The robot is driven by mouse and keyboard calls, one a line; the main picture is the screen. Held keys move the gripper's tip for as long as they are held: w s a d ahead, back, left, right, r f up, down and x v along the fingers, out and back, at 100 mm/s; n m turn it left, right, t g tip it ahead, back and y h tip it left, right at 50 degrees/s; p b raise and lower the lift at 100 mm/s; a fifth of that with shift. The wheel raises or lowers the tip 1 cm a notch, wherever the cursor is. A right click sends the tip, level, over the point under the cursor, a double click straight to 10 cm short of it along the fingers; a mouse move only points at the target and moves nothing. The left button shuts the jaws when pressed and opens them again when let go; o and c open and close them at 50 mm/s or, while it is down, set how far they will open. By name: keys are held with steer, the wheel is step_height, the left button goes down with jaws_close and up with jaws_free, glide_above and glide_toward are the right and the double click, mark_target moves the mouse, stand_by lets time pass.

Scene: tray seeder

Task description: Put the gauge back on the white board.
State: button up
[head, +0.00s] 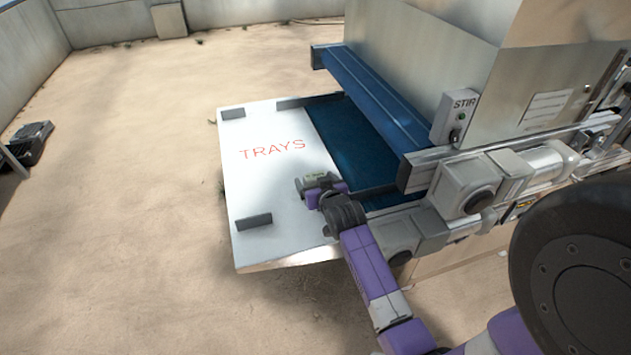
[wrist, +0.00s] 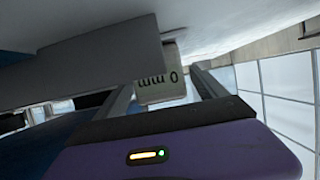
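The gauge (head: 315,176) is a small pale block. In the wrist view the gauge (wrist: 162,88) shows dark "0 mm" lettering, part of it cut off, between the two fingers. My gripper (head: 320,184) is shut on it, with a finger on each side. The white board (head: 270,190), marked "TRAYS" in red, lies under and to the left of my gripper. The gauge is over or at the board's right side, close to the blue belt. I cannot tell whether it touches the board.
Dark grey blocks stand on the board, at its front (head: 254,221) and back left (head: 233,113). The blue belt (head: 352,135) runs under a blue crossbar (head: 370,95). The seeder with a STIR switch box (head: 455,118) stands at right. The board's middle is clear.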

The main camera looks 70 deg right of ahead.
steer(key=shift+r, duration=0.15)
steer(key=v, duration=1.1)
steer(key=s+a+r+n+t+y, duration=0.1)
steer(key=s+a+n+t+y, duration=0.3)
steer(key=a, duration=1.1)
steer(key=s+a+r+n+t+y, duration=0.1)
steer(key=s+a+n+y, duration=0.3)
steer(key=a, duration=1)
steer(key=s+a+r+n+t+y, duration=0.1)
steer(key=s+a+r+n+y, duration=0.1)
steer(key=s+a+r, duration=0.3)
steer(key=s+r, duration=0.1)
steer(key=s, duration=0.2)
steer(key=shift+a+r, duration=0.2)
steer(key=shift+a, duration=0.2)
